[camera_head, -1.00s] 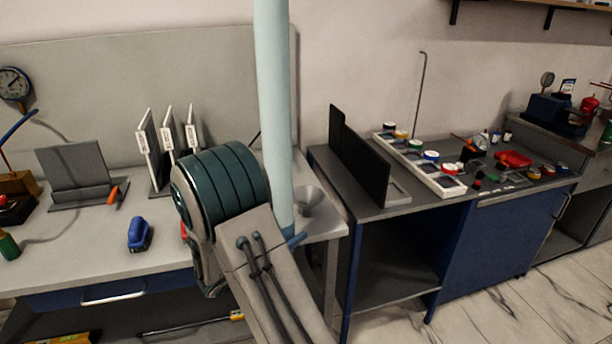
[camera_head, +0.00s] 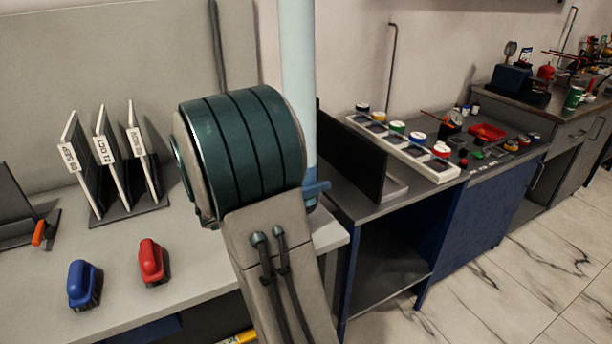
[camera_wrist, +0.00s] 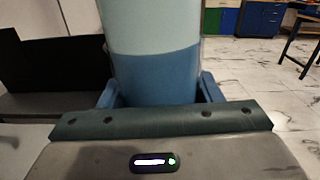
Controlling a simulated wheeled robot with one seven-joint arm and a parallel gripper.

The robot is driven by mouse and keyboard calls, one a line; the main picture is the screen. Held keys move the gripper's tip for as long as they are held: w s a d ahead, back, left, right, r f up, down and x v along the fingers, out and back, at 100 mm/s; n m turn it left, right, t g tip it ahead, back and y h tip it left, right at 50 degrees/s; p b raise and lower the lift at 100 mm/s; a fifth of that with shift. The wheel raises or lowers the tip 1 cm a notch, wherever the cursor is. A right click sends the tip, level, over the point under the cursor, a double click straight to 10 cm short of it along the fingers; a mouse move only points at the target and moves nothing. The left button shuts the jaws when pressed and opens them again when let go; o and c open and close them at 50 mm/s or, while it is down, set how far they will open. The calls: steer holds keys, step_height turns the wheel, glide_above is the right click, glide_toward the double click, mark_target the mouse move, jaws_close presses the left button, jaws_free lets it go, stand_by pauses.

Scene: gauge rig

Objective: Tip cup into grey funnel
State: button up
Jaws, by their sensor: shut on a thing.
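The cup is a tall pale-blue cylinder (camera_head: 298,70) with a darker blue lower part. It stands upright in the head view, and its top runs out of frame. In the wrist view the cup (camera_wrist: 155,28) fills the middle, upright, with its rim and base out of sight. My gripper (camera_wrist: 157,92) is shut on its blue lower part, a blue finger at each side. In the head view most of the gripper is hidden behind my teal arm joint, with one blue finger showing. The grey funnel is not visible now.
A rack of white labelled plates (camera_head: 105,160), a blue brush (camera_head: 84,284) and a red brush (camera_head: 151,262) are on the left bench. A black upright panel (camera_head: 352,160) and a white tray of small jars (camera_head: 418,160) stand to the right. Open marble floor lies beyond.

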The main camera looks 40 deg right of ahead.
steer(key=shift+s+a+f+n+p, duration=0.15)
steer(key=shift+s+n+p, duration=0.15)
steer(key=shift+n+p, duration=0.5)
steer(key=shift+s+f+n+p, duration=0.1)
steer(key=shift+s+n+p, duration=0.25)
steer(key=shift+n, duration=0.7)
steer(key=shift+s+a+f+n+p, duration=0.1)
steer(key=shift+s+f+n+p, duration=0.1)
steer(key=shift+n+p, duration=0.6)
steer(key=n, duration=0.1)
steer(key=n+p, duration=0.1)
steer(key=n, duration=0.2)
steer(key=shift+s+f, duration=0.3)
steer(key=shift+r+n+p, duration=0.1)
steer(key=shift+n+p, duration=1)
steer(key=shift+n, duration=0.65)
steer(key=shift+w+n+p, duration=0.1)
steer(key=shift+n+p, duration=0.2)
steer(key=shift+p, duration=0.1)
steer(key=shift+w+r+n+p, duration=0.1)
steer(key=shift+r+n+p, duration=0.15)
steer(key=shift+n+p, duration=0.9)
steer(key=shift+w+r+n+p, duration=0.1)
steer(key=shift+r+n+p, duration=0.1)
steer(key=shift+p, duration=1.85)
